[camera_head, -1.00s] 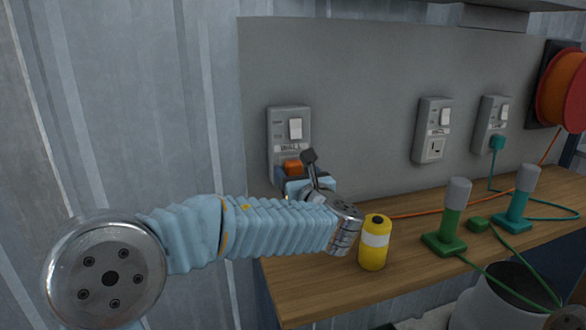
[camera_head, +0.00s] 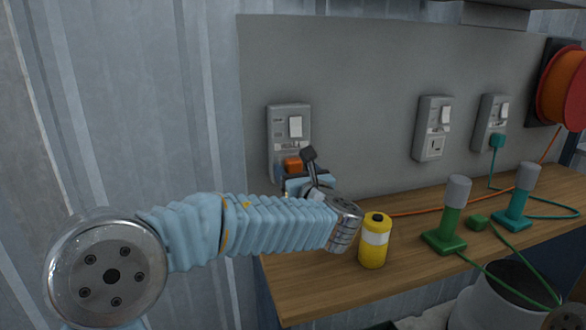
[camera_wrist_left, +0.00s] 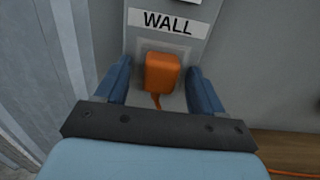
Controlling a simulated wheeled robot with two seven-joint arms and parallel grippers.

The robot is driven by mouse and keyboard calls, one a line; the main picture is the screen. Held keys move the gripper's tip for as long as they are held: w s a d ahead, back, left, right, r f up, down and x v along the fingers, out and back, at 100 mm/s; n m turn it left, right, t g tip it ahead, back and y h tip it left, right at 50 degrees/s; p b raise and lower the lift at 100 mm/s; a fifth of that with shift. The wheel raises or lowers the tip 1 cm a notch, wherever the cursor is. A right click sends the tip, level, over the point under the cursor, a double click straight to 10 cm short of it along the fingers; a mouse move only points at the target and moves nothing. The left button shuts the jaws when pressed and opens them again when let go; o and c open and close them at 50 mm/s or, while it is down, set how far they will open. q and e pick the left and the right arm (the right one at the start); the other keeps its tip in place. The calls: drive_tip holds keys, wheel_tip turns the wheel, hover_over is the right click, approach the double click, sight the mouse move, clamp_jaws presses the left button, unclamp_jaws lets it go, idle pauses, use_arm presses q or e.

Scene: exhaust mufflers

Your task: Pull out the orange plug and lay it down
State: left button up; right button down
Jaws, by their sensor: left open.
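The orange plug (camera_head: 292,165) sits in the left wall socket (camera_head: 289,125), below its white switch. In the left wrist view the plug (camera_wrist_left: 162,73) shows under the "WALL" label, with its orange cord hanging down. My left gripper (camera_wrist_left: 163,85) is open, one blue finger on each side of the plug with a gap on both sides. In the head view the left gripper (camera_head: 305,180) is at the socket and partly hides its lower part. My right gripper is not in view.
A yellow canister (camera_head: 374,242) stands on the wooden bench (camera_head: 330,285) just right of my left wrist. Green (camera_head: 449,220) and teal (camera_head: 519,200) tools stand farther right, with a teal plug (camera_head: 497,141) in the right socket. An orange reel (camera_head: 563,88) hangs at the far right.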

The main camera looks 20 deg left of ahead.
use_arm(q)
clamp_jaws()
idle(0.3)
drive_tip(key=shift+b+v, duration=0.45)
drive_tip(key=shift+v, duration=2.55)
